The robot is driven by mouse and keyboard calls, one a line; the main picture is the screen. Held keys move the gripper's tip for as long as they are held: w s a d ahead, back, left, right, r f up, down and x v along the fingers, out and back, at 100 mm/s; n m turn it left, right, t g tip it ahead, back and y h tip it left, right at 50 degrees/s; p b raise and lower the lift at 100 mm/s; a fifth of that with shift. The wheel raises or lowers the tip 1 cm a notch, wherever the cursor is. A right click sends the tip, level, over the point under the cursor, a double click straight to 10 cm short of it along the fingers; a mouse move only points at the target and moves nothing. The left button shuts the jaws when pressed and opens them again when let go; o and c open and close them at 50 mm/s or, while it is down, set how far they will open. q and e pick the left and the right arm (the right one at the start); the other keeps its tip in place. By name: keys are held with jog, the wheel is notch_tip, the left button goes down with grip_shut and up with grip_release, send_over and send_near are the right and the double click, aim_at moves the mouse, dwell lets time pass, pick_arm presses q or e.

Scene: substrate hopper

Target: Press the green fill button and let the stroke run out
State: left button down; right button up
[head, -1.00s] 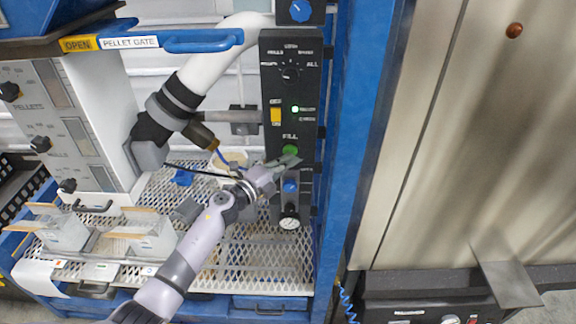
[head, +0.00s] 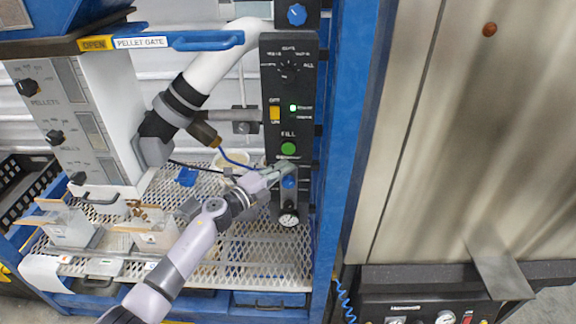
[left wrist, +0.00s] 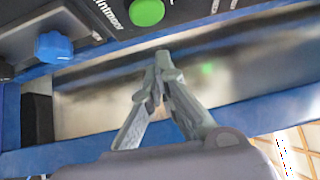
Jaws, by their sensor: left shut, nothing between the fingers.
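The green fill button (head: 288,148) sits on the black control panel (head: 303,75), under the word FILL. My left gripper (head: 290,169) is just below the button, in front of the panel, and leaves the button's face in view. In the left wrist view the green button (left wrist: 147,12) is at the top edge, and my left gripper (left wrist: 162,55) has its fingertips together with nothing between them. The tips look apart from the button. My right gripper is not in view.
A blue knob (head: 289,183) and a gauge (head: 289,220) are close below the button. Brown pellets (head: 139,211) show at a white bin (head: 152,238) on the mesh shelf.

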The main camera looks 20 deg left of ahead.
pick_arm(q)
jog(key=b+v, duration=0.1)
jog(key=v, duration=0.6)
jog(key=shift+a+f, duration=0.4)
jog(key=shift+a, duration=0.1)
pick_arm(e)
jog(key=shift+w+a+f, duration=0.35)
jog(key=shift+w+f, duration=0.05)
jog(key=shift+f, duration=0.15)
pick_arm(q)
jog(key=shift+s, duration=0.2)
